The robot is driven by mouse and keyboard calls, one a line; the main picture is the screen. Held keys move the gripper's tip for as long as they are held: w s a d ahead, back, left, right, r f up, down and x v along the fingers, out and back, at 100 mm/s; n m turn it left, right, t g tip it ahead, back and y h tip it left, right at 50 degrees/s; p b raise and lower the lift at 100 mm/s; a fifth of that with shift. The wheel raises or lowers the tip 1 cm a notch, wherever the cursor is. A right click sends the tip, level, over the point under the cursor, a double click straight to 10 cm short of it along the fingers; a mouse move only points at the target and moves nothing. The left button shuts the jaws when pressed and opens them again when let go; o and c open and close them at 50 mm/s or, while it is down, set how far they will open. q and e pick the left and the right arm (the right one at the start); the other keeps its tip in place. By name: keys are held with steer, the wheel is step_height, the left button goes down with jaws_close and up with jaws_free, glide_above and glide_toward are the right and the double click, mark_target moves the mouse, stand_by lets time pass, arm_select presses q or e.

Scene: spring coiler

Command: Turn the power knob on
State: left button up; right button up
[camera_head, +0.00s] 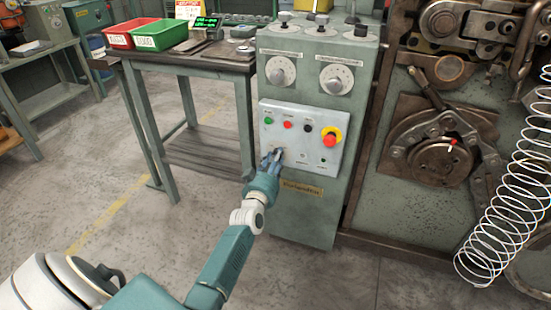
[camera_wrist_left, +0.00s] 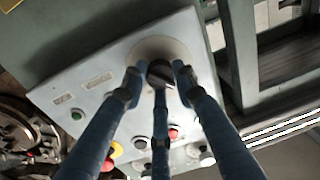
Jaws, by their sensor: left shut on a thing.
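The power knob (camera_wrist_left: 162,74) is a dark rotary knob on a round pale plate, on the light control panel (camera_head: 330,128) of the green cabinet. In the head view my left gripper (camera_head: 274,157) is at the panel's lower left and mostly covers the knob. In the left wrist view my left gripper (camera_wrist_left: 157,80) has its blue fingers closed around the knob, one of them in front of it. The knob's pointer direction cannot be read. My right gripper is not in view.
A red emergency stop (camera_head: 331,137) on a yellow base, a green button (camera_head: 268,121) and a red button (camera_head: 287,125) share the panel. Two dials sit above. A workbench (camera_head: 190,57) with red and green bins stands left. The coiler with a wire spring (camera_head: 510,215) is at right.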

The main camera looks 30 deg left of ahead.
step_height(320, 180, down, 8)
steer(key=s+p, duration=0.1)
steer(key=p, duration=0.1)
arm_select(q)
steer(key=shift+d+m+t+h+b, duration=0.1)
steer(key=shift+m+t+h+b, duration=0.3)
steer(key=shift+m, duration=4.1)
steer(key=shift+m+t+h+b, duration=0.15)
steer(key=shift+m+b, duration=0.4)
steer(key=shift+m, duration=3.95)
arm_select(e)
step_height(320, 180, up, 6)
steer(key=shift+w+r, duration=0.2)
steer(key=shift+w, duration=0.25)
arm_select(q)
steer(key=o, duration=1.1)
steer(key=shift+w+d, duration=0.1)
steer(key=shift+d, duration=0.05)
steer(key=shift+o, duration=0.2)
steer(key=shift+f, duration=0.1)
